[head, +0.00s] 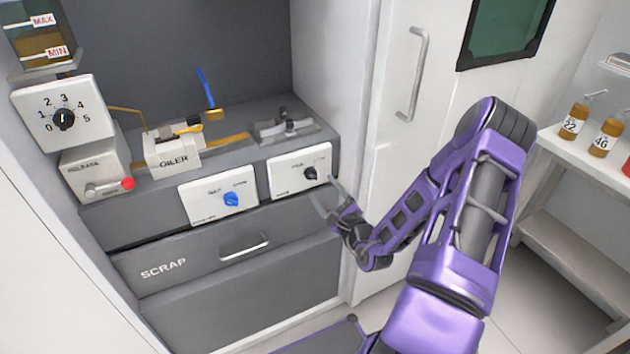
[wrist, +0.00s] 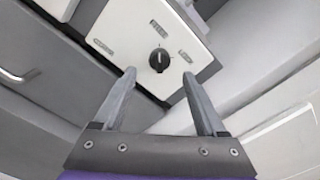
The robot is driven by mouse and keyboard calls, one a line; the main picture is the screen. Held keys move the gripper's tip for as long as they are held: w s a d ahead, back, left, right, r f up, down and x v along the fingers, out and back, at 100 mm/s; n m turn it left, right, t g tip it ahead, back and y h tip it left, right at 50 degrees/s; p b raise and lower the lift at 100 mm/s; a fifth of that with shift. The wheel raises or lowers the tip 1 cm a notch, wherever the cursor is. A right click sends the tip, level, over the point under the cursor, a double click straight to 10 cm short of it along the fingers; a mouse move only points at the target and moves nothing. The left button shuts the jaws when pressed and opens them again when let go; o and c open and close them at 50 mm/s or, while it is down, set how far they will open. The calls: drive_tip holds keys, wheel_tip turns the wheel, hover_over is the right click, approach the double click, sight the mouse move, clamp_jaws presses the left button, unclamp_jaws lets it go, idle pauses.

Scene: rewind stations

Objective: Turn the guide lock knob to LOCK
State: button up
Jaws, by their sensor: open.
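A black knob (head: 310,173) sits on the white right-hand panel (head: 286,184) on the front of the grey bench. Its small labels are too blurred to read surely. In the wrist view the black knob (wrist: 159,60) shows a pale pointer line aimed roughly up the picture. My gripper (head: 326,194) is just in front of this panel's lower right side. In the wrist view my gripper (wrist: 159,74) has its two fingers apart and nothing between them. The knob appears just beyond the fingertips, roughly centred; no contact shows.
A second white panel with a blue knob (head: 231,199) is to the left. The SCRAP drawer with its handle (head: 244,247) is below. A white cabinet side (head: 335,80) stands close on the right. Bottles (head: 574,120) stand on a shelf at far right.

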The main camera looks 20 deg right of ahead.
sight(314, 177)
drive_tip(key=w, duration=0.5)
drive_tip(key=shift+w+a, duration=0.1)
drive_tip(key=shift+w, duration=0.25)
clamp_jaws()
